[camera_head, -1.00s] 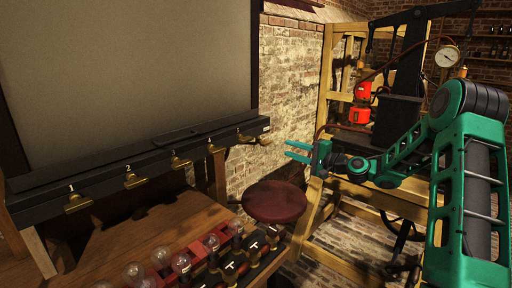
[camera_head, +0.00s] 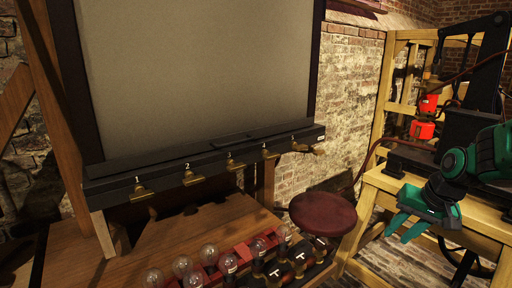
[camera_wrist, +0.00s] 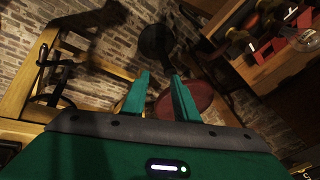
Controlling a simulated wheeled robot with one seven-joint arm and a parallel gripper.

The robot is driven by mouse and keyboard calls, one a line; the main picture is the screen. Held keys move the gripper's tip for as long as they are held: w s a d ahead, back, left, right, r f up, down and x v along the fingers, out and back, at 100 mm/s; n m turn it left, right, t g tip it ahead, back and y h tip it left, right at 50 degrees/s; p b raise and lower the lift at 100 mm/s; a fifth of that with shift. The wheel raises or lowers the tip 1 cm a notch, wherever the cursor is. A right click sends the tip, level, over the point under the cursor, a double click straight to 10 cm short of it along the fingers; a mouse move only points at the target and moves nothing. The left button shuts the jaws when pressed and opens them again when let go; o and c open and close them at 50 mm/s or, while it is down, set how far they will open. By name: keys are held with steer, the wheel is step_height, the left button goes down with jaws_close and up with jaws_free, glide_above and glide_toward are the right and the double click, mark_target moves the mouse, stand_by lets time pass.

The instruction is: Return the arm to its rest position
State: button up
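My gripper (camera_head: 405,226) is at the right of the head view, in front of the yellow wooden frame and to the right of the red stool. Its two green fingers are apart with nothing between them. In the wrist view my gripper (camera_wrist: 160,98) also shows its fingers spread and empty. Behind the fingers there is the round red stool seat (camera_wrist: 196,102) and a brick floor.
A red round stool (camera_head: 322,214) stands by the bench (camera_head: 170,245), which holds several glass bulbs (camera_head: 209,255) and a dark rail (camera_head: 205,166) with numbered brass levers. The yellow wooden frame (camera_head: 383,75) with red-orange objects (camera_head: 422,130) stands at the right.

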steer(key=s+d+g, duration=0.1)
steer(key=s+g, duration=0.1)
steer(key=s, duration=1)
steer(key=s+d+r+m+g+h, duration=0.1)
steer(key=s+g, duration=0.1)
steer(key=s, duration=1.1)
steer(key=shift+d, duration=0.25)
steer(key=shift+w+f, duration=0.25)
steer(key=shift+w, duration=0.3)
